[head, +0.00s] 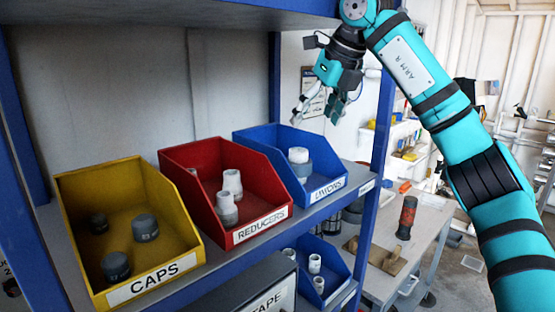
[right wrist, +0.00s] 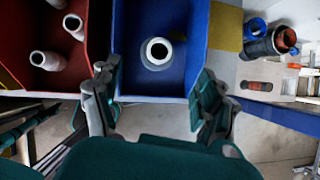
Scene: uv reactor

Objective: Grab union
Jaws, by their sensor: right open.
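A union (head: 299,160), a grey fitting with a white ring on top, stands in the blue bin (head: 322,192) labelled UNIONS on the shelf. It also shows in the right wrist view (right wrist: 157,53), upright on the bin floor, its round opening facing up. My right gripper (head: 318,115) is above and to the right of the blue bin in the head view, fingers pointing down. In the right wrist view the gripper (right wrist: 158,102) is open and empty, its fingers spread on either side below the union, apart from it. My left gripper is not in view.
Beside the blue bin are a red bin (head: 262,225) of reducers and a yellow bin (head: 155,285) of caps. A blue shelf post (head: 383,130) stands just right of the bins. An upper shelf (head: 190,12) hangs above. A workbench (head: 425,215) stands behind on the right.

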